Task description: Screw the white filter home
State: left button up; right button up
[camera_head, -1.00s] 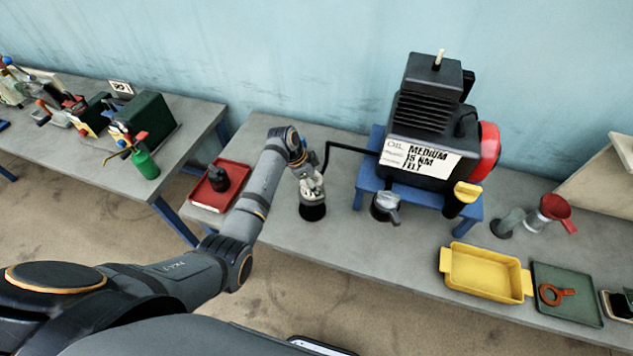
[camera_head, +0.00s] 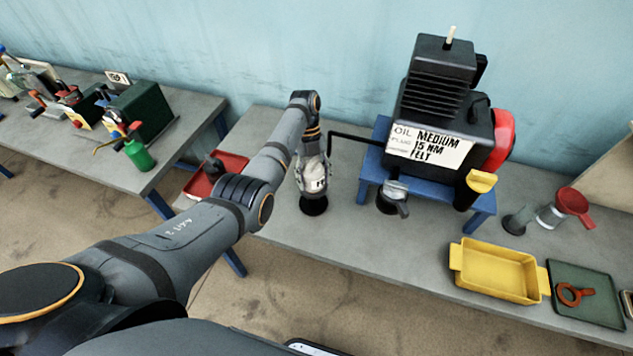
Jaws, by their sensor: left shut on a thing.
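The white filter (camera_head: 317,184) with dark lettering stands at the end of a black pipe (camera_head: 350,136) that comes from the engine's stand. It sits above a round black base (camera_head: 314,205) on the bench. My left gripper (camera_head: 311,176) reaches down over the filter from above and is shut on it. The fingers hide part of the filter, and its thread cannot be seen. My right gripper is not in view.
The black engine (camera_head: 437,92) with a label stands on a blue stand (camera_head: 379,158) to the right. A red tray (camera_head: 232,160) is partly behind my arm.

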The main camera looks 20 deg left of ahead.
aim_at(312, 165)
pick_arm(q)
jog(key=m, duration=0.1)
jog(key=m+y, duration=0.1)
jog(key=m, duration=0.2)
jog(key=shift+a+g+y, duration=0.25)
jog(key=shift+g+y, duration=0.05)
jog(key=o, duration=1.1)
jog(key=shift+s, duration=0.1)
notch_tip(312, 165, up, 6)
jog(key=p, duration=0.6)
jog(key=shift+r, duration=0.1)
